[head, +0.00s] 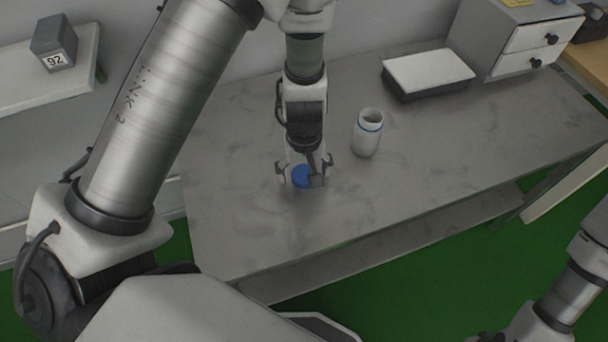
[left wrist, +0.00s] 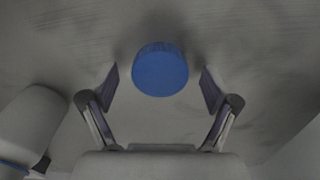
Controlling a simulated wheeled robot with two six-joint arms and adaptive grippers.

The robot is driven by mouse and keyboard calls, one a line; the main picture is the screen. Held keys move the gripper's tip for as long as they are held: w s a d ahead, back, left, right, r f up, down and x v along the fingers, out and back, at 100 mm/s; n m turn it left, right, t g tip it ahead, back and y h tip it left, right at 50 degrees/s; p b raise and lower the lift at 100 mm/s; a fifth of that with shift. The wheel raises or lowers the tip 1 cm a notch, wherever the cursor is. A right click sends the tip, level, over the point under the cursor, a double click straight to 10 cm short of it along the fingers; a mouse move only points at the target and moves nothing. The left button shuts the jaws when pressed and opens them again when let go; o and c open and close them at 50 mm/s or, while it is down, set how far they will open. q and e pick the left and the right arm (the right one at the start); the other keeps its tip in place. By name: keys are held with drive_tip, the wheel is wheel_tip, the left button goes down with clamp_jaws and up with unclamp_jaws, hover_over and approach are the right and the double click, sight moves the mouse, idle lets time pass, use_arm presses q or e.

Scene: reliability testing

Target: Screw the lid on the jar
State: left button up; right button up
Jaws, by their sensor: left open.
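The blue round lid (head: 301,176) lies on the grey table, under my left gripper (head: 303,177) in the head view. My left gripper is open, with its fingers apart on either side of the lid. In the left wrist view the lid (left wrist: 160,69) sits just beyond and between the spread fingertips (left wrist: 160,88), with gaps on both sides. The white jar (head: 367,134) with a blue ring near its open top stands upright on the table, right of the gripper. It also shows at the left edge of the left wrist view (left wrist: 30,125). My right gripper (head: 490,338) is mostly cut off at the bottom.
A dark box with a white top (head: 428,72) lies at the back of the grey table (head: 450,150). A drawer unit (head: 520,40) stands at the back right. A grey block marked 92 (head: 53,45) sits on a shelf at left. The table right of the jar is clear.

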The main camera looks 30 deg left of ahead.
use_arm(q)
drive_tip(key=c, duration=0.9)
drive_tip(key=shift+r, duration=0.15)
use_arm(e)
drive_tip(key=shift+r, duration=0.1)
